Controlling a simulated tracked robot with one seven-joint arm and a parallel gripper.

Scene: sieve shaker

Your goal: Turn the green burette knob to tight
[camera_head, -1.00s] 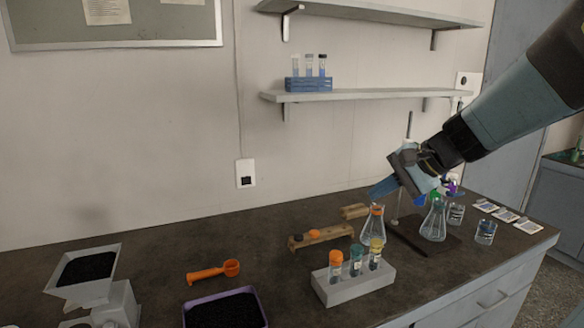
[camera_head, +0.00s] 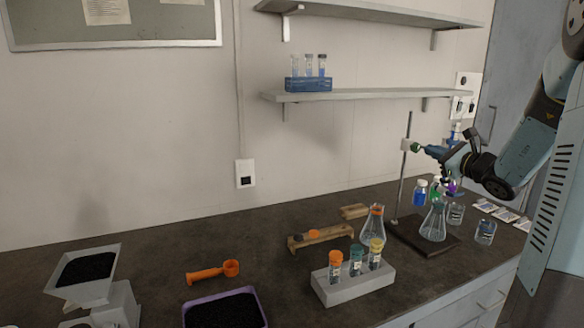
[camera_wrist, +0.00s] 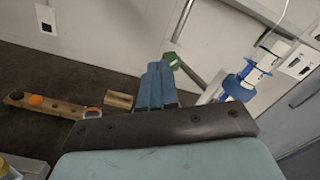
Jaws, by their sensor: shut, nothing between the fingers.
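The green knob (camera_head: 415,147) sits on a white clamp block (camera_head: 406,144) high on the stand's upright rod (camera_head: 402,175). In the wrist view the green knob (camera_wrist: 172,60) shows just beyond and to the right of my fingertips. My gripper (camera_head: 427,149) points left at the knob from its right side, with blue fingers shut and empty. In the wrist view the fingers of my gripper (camera_wrist: 160,68) lie side by side. Whether they touch the knob I cannot tell. A white and blue burette part (camera_wrist: 238,86) stands to the right in the wrist view.
A conical flask (camera_head: 433,225) stands on the dark stand base (camera_head: 408,235) below my gripper. Several bottles and beakers crowd behind and right of it. Another flask (camera_head: 373,225) and a vial rack (camera_head: 352,285) stand left. A shelf (camera_head: 360,97) hangs on the wall above.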

